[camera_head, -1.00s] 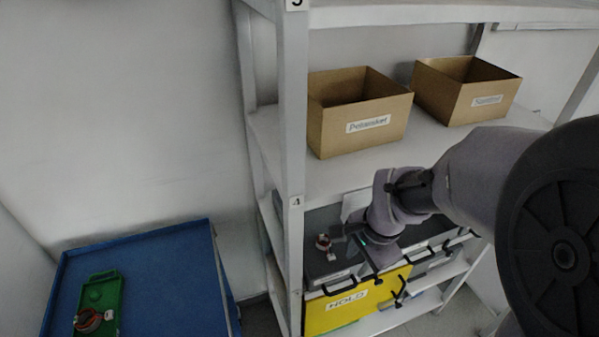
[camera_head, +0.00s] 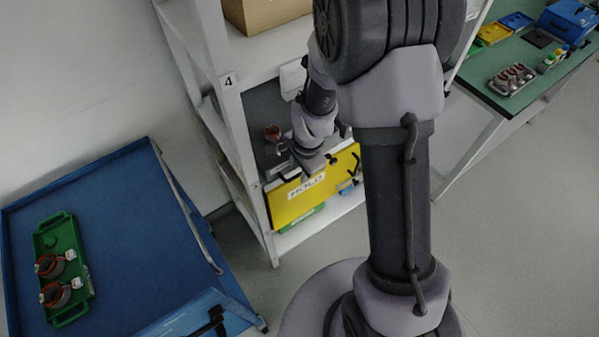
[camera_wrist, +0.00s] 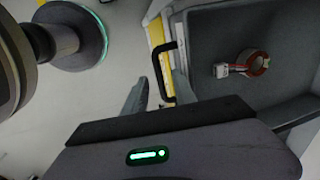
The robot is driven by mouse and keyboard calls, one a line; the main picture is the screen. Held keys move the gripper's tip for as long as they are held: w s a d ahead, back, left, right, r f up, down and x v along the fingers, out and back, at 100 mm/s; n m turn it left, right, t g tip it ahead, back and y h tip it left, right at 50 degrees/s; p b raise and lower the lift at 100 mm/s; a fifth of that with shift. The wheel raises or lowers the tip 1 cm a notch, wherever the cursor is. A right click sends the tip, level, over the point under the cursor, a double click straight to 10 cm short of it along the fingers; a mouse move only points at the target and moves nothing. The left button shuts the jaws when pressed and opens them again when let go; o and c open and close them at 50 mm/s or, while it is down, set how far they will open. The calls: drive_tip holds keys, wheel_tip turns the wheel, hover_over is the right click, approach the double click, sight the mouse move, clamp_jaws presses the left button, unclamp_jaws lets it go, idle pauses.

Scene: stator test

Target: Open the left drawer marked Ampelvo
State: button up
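The yellow panel marked HOLD (camera_head: 292,205) stands at the front of a lower shelf in the head view. A dark grey unit (camera_head: 262,108) is behind it, with a small pale label (camera_head: 275,171) too small to read; I cannot make out the name Ampelvo. My gripper (camera_head: 294,160) is at the unit's front edge. In the wrist view my gripper (camera_wrist: 160,88) is open, with a black handle (camera_wrist: 168,62) between its fingers. I cannot tell whether they touch it. A dark tray-like surface (camera_wrist: 225,45) lies right of the handle. Whether a drawer is out is unclear.
A copper stator (camera_wrist: 255,62) lies on the dark surface. The shelf post marked 4 (camera_head: 232,105) stands just left of the unit. A blue table (camera_head: 120,185) with a green tray (camera_head: 72,308) is at left; a green bench (camera_head: 490,65) is at right.

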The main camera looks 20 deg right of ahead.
drive_tip(key=shift+f, duration=0.25)
clamp_jaws()
idle(1.4)
